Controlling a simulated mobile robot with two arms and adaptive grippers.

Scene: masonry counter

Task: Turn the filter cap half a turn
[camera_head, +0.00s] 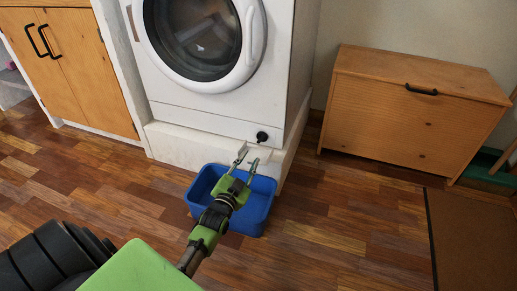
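The filter cap (262,136) is a small black knob low on the front of the white washing machine (285,60), near its right corner. My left gripper (248,157) reaches up from the bottom with its two fingers apart and nothing seen between them. Its fingertips are just below and left of the cap in the picture; they appear apart from it. A blue tub (262,212) stands on the floor below the cap, partly hidden by my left gripper and forearm. My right gripper is not in view.
The machine stands on a white plinth (180,142). A wooden cabinet (75,70) is at the left and a wooden chest (385,125) with a black handle at the right. A brown mat (470,245) lies at lower right. The wooden floor between is clear.

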